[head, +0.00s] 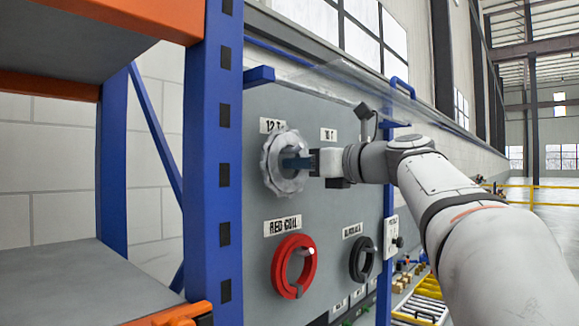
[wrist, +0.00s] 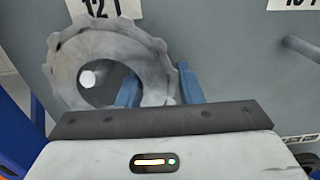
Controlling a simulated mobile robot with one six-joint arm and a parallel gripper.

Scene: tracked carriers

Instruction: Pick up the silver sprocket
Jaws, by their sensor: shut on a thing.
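The silver sprocket (head: 272,165) is a toothed ring at the upper left of a grey board, below a label that begins "12 T". In the wrist view the sprocket (wrist: 72,57) stands upright, and the white end of a peg (wrist: 87,79) shows inside its hole. My gripper (head: 290,163) reaches it from the right. Its blue fingers (wrist: 158,88) are shut on the lower right part of the sprocket's rim. Whether the sprocket touches the board is unclear.
Below hang a red coil (head: 281,268) and a black coil (head: 355,260). A bare peg (wrist: 300,45) is at the right in the wrist view. A blue rack post (head: 213,200) with shelves stands close on the left.

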